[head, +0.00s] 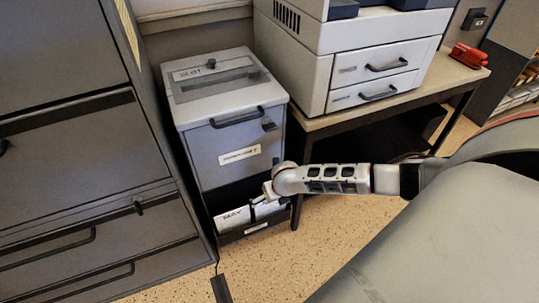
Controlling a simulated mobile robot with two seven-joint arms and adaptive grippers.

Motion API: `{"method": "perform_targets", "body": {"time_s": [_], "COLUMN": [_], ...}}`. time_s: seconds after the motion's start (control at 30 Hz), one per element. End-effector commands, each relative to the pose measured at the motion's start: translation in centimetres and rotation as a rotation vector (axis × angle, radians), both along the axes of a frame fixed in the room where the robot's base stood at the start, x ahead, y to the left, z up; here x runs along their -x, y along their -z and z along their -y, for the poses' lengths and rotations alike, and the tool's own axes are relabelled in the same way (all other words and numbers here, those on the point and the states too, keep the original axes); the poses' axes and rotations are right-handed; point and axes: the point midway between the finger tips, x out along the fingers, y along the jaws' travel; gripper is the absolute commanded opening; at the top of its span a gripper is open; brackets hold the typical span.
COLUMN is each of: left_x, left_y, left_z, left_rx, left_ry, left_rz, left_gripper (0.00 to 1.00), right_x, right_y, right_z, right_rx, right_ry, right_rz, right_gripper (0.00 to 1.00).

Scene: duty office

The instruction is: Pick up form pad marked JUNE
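White form pads (231,219) stand in the open, dark lower compartment of the grey cabinet (222,152). The front pad carries dark lettering that is too small to read surely; I cannot tell which one is marked JUNE. My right gripper (257,208) reaches in from the right at the mouth of this compartment, at the right end of the pads. It partly covers them. Whether its fingers touch or hold a pad is too small to tell. My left gripper is not in view.
A large grey drawer cabinet (80,150) stands close on the left. A printer (345,60) and a red stapler (468,55) rest on the table (400,97) at the right. A dark object (221,289) lies on the speckled floor, which is open in front.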

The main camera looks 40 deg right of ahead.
Motion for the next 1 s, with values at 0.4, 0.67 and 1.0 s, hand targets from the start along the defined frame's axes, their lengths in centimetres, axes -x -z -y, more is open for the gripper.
{"method": "perform_targets", "body": {"time_s": [0.4, 0.67, 1.0], "left_x": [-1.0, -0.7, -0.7], "left_y": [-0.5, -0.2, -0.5], "left_z": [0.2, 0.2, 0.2], "left_rx": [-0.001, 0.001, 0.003], "left_ry": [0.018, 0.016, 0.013], "left_rz": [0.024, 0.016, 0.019], "left_gripper": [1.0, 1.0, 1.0], "right_x": [-1.2, -1.2, -1.0], "right_y": [3.4, 3.3, 2.9], "right_z": [0.2, 0.2, 0.2], "right_rx": [0.001, 0.0, 0.0], "right_ry": [-0.001, 0.0, 0.0], "right_rz": [-0.001, -0.001, 0.0], "right_gripper": [0.98, 0.59, 0.58]}}
